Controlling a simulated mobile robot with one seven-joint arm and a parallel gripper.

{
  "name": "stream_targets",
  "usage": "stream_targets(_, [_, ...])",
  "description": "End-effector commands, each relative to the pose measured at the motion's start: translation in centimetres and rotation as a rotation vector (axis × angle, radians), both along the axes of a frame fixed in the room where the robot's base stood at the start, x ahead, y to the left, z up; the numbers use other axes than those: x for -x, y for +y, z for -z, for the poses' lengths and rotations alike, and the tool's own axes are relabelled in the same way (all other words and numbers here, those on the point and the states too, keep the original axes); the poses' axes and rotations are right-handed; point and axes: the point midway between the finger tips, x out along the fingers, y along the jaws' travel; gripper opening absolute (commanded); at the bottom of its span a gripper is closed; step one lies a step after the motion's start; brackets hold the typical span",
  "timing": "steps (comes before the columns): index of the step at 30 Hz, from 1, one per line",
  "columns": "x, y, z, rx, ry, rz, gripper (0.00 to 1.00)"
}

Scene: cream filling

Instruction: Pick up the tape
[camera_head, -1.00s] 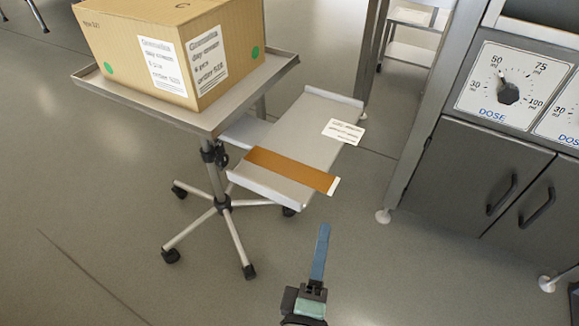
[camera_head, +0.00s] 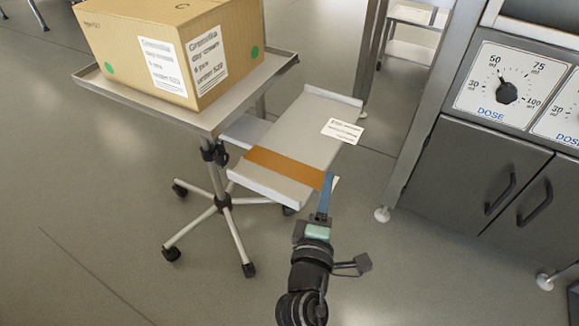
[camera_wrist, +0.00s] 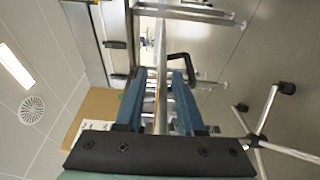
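The tape is an orange-brown strip (camera_head: 281,166) lying across the near part of a light grey tray (camera_head: 312,125) in the head view. I see no finger closed on the tape.
A cardboard box (camera_head: 150,45) stands on a wheeled stand (camera_head: 225,118) left of the tray. A white label (camera_head: 342,131) is at the tray's right edge. A grey cabinet with dose dials (camera_head: 507,92) stands at right. The floor in front is clear.

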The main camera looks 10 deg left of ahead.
Motion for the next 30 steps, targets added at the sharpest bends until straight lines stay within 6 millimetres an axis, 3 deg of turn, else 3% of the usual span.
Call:
stream_targets(4, [-1.12, -0.06, -0.13, -0.001, -0.001, 0.000, 0.38])
stream_targets(11, [-1.21, -0.09, -0.09, -0.001, -0.001, 0.000, 0.38])
stream_targets(18, [-1.18, -0.09, -0.09, -0.001, -0.001, 0.000, 0.00])
stream_targets(30, [-1.17, -0.09, -0.09, -0.001, -0.001, 0.000, 0.00])
